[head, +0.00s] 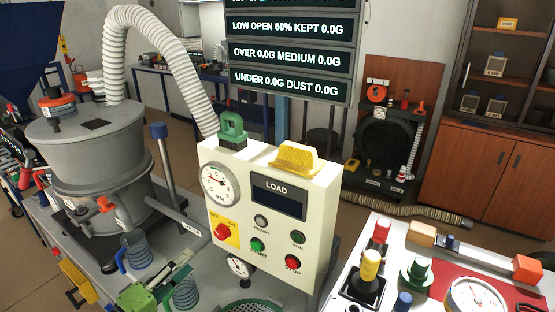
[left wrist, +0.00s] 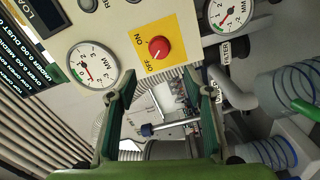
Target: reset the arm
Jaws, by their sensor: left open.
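My left gripper (head: 160,290) is green and shows low in the head view, in front of the machine's left side. In the left wrist view its two fingers (left wrist: 158,85) are spread wide with nothing held between them. Beyond the fingertips is the cream control box (head: 275,195) with a red rotary knob (head: 222,231) on a yellow OFF/ON plate. The knob also shows in the left wrist view (left wrist: 159,47), apart from the fingers. My right gripper is in neither view.
A grey drum (head: 90,150) with a white ribbed hose (head: 165,45) stands at left. Coiled blue cups (head: 136,250) stand near the left gripper. A small gauge (head: 239,267) hangs under the box. A white panel with knobs (head: 370,265) is at right. Open floor lies behind.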

